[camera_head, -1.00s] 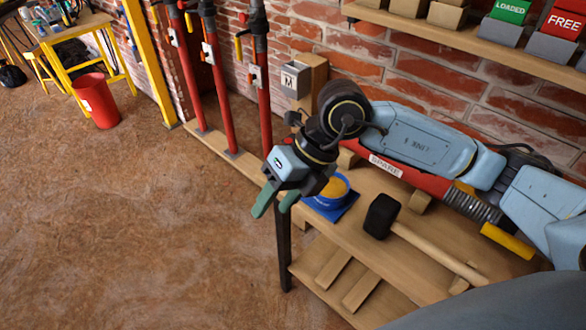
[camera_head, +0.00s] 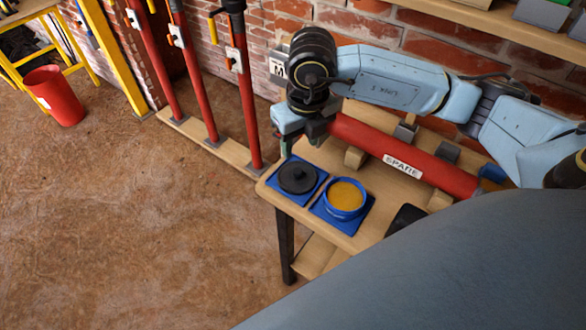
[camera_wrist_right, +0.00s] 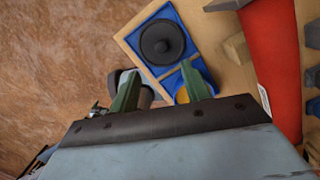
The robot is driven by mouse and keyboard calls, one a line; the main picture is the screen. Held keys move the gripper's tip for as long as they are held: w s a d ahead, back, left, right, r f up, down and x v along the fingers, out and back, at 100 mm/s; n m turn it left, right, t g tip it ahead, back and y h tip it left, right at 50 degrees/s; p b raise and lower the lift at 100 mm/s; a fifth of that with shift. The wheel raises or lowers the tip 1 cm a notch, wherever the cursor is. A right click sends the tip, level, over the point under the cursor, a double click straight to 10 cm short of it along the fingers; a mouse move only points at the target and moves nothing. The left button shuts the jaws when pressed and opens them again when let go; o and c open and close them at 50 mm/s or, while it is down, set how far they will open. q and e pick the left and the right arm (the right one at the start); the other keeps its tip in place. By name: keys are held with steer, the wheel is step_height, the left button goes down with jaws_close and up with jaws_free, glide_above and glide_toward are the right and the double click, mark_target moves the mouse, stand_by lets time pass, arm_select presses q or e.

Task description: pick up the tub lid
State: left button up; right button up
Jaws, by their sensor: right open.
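The tub lid (camera_head: 298,178) is a round black disc with a small central knob. It lies flat on a blue mat at the left end of the wooden bench; it also shows in the right wrist view (camera_wrist_right: 163,42). Beside it is the open blue tub (camera_head: 345,197) with yellow-orange contents. My right gripper (camera_head: 287,150) is above and behind the lid, apart from it, its fingers mostly hidden in the head view. In the right wrist view its two green fingers (camera_wrist_right: 161,72) are spread and empty, with the lid beyond their tips. My left gripper is not in view.
A red pipe marked SPARE (camera_head: 405,161) lies on wooden blocks along the back of the bench. A black hammer head (camera_head: 406,217) is partly hidden at the front. Red upright pipes (camera_head: 198,75) stand to the left by the brick wall.

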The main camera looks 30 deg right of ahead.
glide_above(297, 170)
steer(key=s, duration=0.1)
step_height(297, 170, down, 4)
steer(key=shift+f, duration=0.1)
steer(key=f, duration=0.4)
steer(key=shift+w+f, duration=0.3)
steer(key=shift+w, duration=0.05)
steer(key=shift+w+f, duration=0.1)
steer(key=shift+f, duration=0.35)
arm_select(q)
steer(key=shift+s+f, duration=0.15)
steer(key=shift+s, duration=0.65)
arm_select(e)
steer(key=c, duration=1)
jaws_close()
